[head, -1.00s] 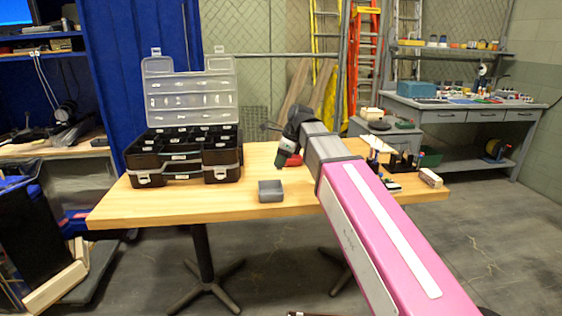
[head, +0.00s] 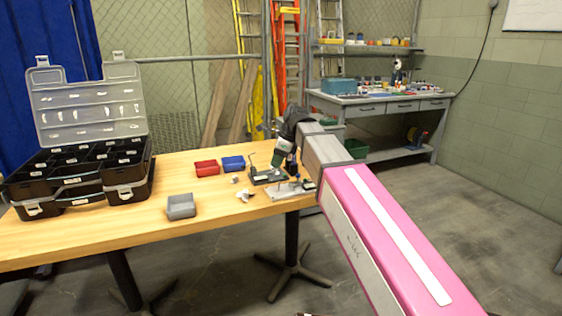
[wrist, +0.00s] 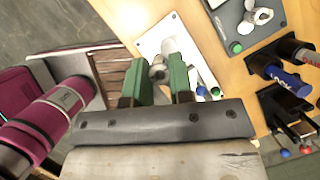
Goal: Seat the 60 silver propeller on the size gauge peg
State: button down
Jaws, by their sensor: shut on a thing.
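My gripper (head: 284,160) is over the right end of the wooden table. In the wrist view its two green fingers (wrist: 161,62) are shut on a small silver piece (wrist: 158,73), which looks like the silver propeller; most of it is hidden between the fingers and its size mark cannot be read. Beyond the fingertips lies a white plate (wrist: 150,45), which also shows in the head view (head: 285,191). Beside it is a dark grey plate (wrist: 228,22) with a silver propeller (wrist: 262,15) on it. I cannot tell which plate bears the size gauge peg.
Loose white propellers (head: 245,195) lie near a grey bin (head: 181,207). A red bin (head: 206,168) and a blue bin (head: 233,163) stand behind. A black organiser case (head: 85,170) is at the left. Markers (wrist: 288,82) stand in a black holder beside the plates.

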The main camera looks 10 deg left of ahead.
jog(key=shift+w+d+f, duration=0.15)
jog(key=shift+w+d, duration=0.1)
jog(key=shift+d, duration=0.25)
jog(key=shift+f, duration=1.85)
jog(key=shift+f, duration=2.7)
dwell(0.5)
jog(key=c, duration=0.9)
grip_release()
jog(key=shift+a+r+v, duration=0.1)
jog(key=shift+a+v, duration=0.15)
jog(key=shift+v, duration=2.15)
jog(key=shift+a+r+v, duration=0.1)
jog(key=shift+a+v, duration=0.1)
jog(key=shift+v, duration=2.25)
jog(key=shift+a+r+v, duration=0.1)
jog(key=shift+a+v, duration=0.15)
jog(key=shift+v, duration=2.15)
